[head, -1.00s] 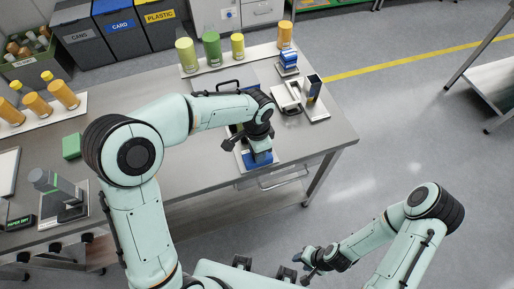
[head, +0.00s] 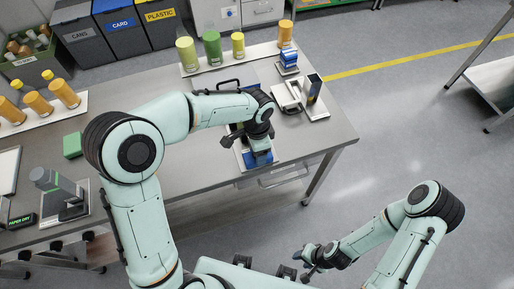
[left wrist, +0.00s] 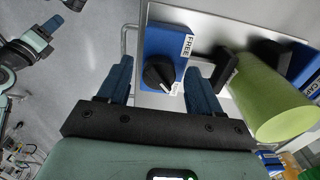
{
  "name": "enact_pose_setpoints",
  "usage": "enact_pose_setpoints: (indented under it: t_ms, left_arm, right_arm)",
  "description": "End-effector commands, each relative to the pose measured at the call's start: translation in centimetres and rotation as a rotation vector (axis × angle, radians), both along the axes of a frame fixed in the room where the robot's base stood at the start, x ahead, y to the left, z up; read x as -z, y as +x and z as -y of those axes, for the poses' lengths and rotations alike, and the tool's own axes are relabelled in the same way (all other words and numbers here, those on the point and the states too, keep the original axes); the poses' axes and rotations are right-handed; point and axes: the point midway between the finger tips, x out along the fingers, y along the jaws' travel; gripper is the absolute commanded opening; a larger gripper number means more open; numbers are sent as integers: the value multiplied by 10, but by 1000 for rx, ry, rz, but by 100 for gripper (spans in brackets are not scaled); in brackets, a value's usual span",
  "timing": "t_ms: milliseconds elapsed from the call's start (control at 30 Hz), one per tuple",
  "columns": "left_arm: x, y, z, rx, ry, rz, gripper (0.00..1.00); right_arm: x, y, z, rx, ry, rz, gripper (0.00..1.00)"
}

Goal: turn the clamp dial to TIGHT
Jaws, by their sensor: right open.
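The black clamp dial (left wrist: 158,72) sits on a blue block (left wrist: 160,42) in the left wrist view. A FREE label (left wrist: 187,46) is at the block's upper right, and a second label (left wrist: 175,89), too small to read surely, is near the dial's lower right. The white pointer mark is beside this lower label. My left gripper (left wrist: 158,78) is open, its blue fingers on either side of the dial in the picture; contact is not clear. In the head view my left arm mostly hides the dial. My right gripper (head: 307,262) is open and empty, away from the table.
A yellow-green cylinder (left wrist: 272,97) lies beside the dial block, near black clamp parts. In the head view, several bottles and cylinders stand along the back of the table (head: 325,150). A grey device (head: 60,192) and green block (head: 73,145) are at left.

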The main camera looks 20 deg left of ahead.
Motion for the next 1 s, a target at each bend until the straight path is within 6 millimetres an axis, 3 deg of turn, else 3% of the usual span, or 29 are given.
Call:
enact_pose_setpoints:
  t_ms: [267, 700, 1000]
  left_arm:
    - [-10, 1, 0, -2, -1, 2, 64]
    - [-98, 1, 1, 0, -2, 5, 64]
    - [-131, 0, 0, 0, 0, 1, 64]
  right_arm:
    - [-2, 1, 0, 0, 0, 1, 43]
    - [-15, 12, 0, 0, 0, 13, 43]
    - [-20, 16, 0, 0, 0, 19, 43]
